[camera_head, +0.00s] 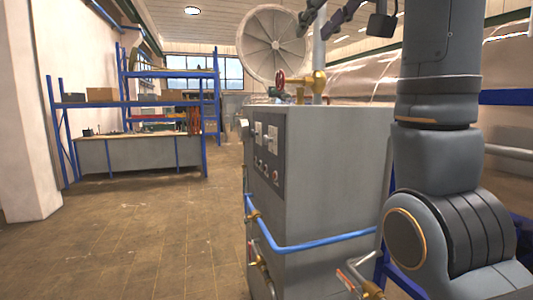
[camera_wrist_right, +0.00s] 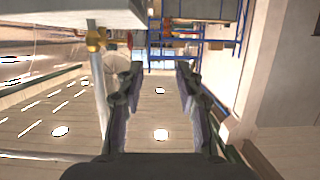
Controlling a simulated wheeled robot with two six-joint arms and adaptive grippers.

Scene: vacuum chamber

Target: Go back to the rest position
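My right gripper (camera_head: 314,28) shows at the top of the head view, raised above the grey cabinet and cut off by the upper edge. In the right wrist view its two dark fingers (camera_wrist_right: 159,70) stand apart with nothing between them, so it is open and empty. The wrist picture is upside down, with ceiling lamps low in it. My right arm's grey links fill the right side of the head view. My left gripper is in neither view.
A grey control cabinet (camera_head: 330,165) with a blue pipe (camera_head: 310,245) stands close in front. A red valve wheel (camera_head: 281,78) and a round ribbed disc (camera_head: 272,45) rise above it. A workbench (camera_head: 140,155) and blue shelving stand further back left. The brown floor (camera_head: 150,250) is open.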

